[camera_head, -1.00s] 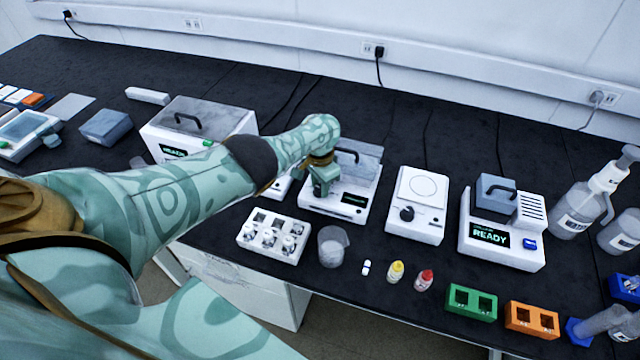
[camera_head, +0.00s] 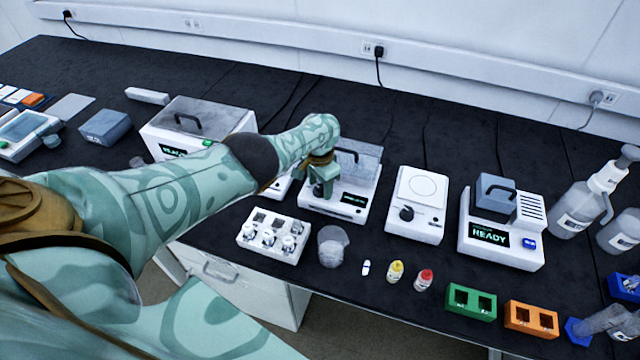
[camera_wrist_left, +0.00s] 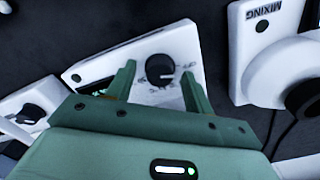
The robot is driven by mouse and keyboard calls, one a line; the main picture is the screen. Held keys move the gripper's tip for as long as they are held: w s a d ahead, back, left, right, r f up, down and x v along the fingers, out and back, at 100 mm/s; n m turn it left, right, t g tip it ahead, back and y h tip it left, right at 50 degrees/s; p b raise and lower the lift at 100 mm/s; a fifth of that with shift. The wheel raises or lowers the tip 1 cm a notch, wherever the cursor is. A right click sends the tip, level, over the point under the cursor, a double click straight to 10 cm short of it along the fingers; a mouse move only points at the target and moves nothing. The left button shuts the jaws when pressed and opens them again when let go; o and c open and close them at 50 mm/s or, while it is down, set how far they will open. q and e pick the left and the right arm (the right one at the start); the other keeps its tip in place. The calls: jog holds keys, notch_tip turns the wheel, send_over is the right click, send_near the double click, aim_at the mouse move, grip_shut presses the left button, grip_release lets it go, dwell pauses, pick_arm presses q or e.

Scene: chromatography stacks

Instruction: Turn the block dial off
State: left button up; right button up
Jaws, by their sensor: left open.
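The block dial (camera_wrist_left: 160,69) is a round black knob with markings around it, on the white front panel of the block unit (camera_head: 338,208). My left gripper (camera_head: 320,190) is over the left part of that panel. In the left wrist view the green gripper (camera_wrist_left: 157,74) is open, with one finger on each side of the dial. Gaps show between the knob and both fingers. The unit's dark display (camera_head: 354,199) has green text, too small to read. My right gripper is not in view.
A white unit with its own black knob (camera_head: 406,213) stands to the right. A unit marked MIXING (camera_wrist_left: 262,50) is close on the other side, mostly behind my arm in the head view. A vial rack (camera_head: 272,236) and a beaker (camera_head: 333,246) stand in front.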

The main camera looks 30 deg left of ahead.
aim_at(320, 187)
pick_arm(q)
notch_tip(320, 187, up, 16)
jog(key=p, duration=1.3)
jog(key=shift+r, duration=0.1)
